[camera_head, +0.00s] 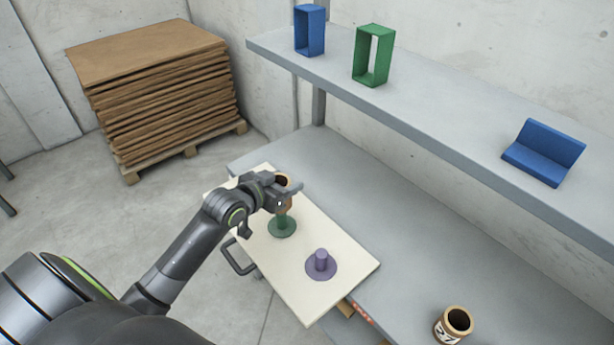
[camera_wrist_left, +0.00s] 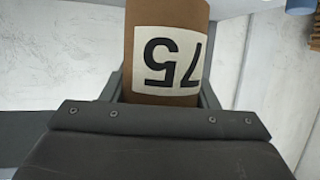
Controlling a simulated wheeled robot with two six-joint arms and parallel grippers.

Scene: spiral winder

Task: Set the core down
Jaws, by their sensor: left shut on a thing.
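My left gripper (camera_head: 287,192) is shut on a brown cardboard core (camera_head: 283,180) above the cream board. In the left wrist view the core (camera_wrist_left: 140,55) stands between the fingers, with a white label reading 75, upside down in that view. A green peg with a round base (camera_head: 282,227) is on the board right below the held core; whether the core touches the peg I cannot tell. A purple peg with a round base (camera_head: 320,264) stands bare nearer the front. A second core (camera_head: 455,324), with a dark opening and a label, stands on the grey table. My right gripper is not in view.
The cream board (camera_head: 345,268) lies at the left end of the grey table (camera_head: 400,240), with a dark handle (camera_head: 240,258) at its left edge. A shelf (camera_head: 440,120) behind holds a blue frame (camera_head: 310,30), a green frame (camera_head: 373,55) and a blue angled piece (camera_head: 543,152). Stacked brown sheets (camera_head: 165,95) stand back left.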

